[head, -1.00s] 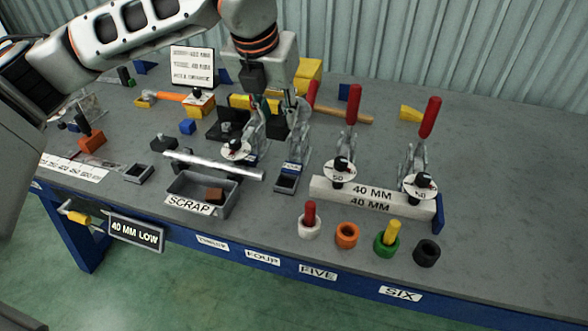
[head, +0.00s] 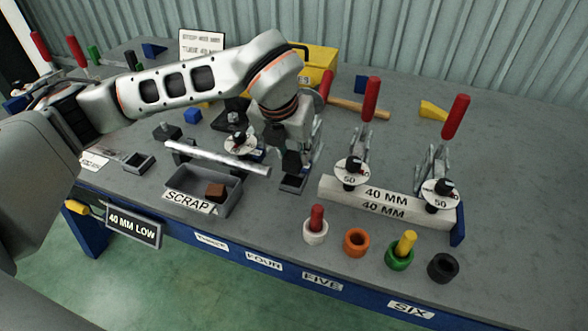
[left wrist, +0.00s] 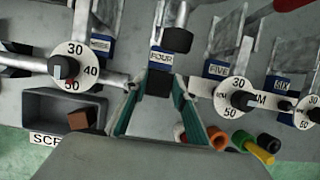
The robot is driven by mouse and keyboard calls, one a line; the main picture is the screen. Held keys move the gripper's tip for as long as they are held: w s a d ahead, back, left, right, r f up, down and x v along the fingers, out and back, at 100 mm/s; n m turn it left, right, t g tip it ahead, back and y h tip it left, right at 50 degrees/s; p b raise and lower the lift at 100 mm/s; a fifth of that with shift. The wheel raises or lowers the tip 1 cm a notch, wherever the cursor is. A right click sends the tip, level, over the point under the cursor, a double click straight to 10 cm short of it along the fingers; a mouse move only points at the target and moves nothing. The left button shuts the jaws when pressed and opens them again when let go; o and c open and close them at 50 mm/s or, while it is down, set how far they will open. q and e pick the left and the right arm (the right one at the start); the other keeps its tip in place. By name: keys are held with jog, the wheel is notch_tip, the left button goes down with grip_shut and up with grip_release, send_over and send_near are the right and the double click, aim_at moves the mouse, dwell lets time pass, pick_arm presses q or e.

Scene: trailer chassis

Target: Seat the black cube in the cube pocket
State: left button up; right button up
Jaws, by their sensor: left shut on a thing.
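My left gripper (head: 291,164) reaches down from above at the middle of the bench, just over the small dark open-topped pocket (head: 293,184). In the left wrist view its two fingers (left wrist: 158,90) are closed on the black cube (left wrist: 158,83), which sits between the tips in front of the blue FOUR label (left wrist: 161,57). In the head view the cube is hard to tell from the dark fingers. I cannot tell whether the cube is above the pocket or partly in it. My right gripper is not in view.
The grey scrap bin (head: 232,193) with a brown block and a silver bar (head: 218,158) lie left of the gripper. Red-handled clamps (head: 370,105) and a 40 MM block (head: 385,203) stand to the right. Coloured rings (head: 357,242) line the front.

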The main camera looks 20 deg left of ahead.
aim_at(293, 170)
pick_arm(q)
jog(key=shift+f, duration=0.7)
notch_tip(293, 170, down, 4)
jog(key=shift+f+b, duration=0.1)
jog(key=shift+b, duration=0.35)
jog(key=o, duration=1.2)
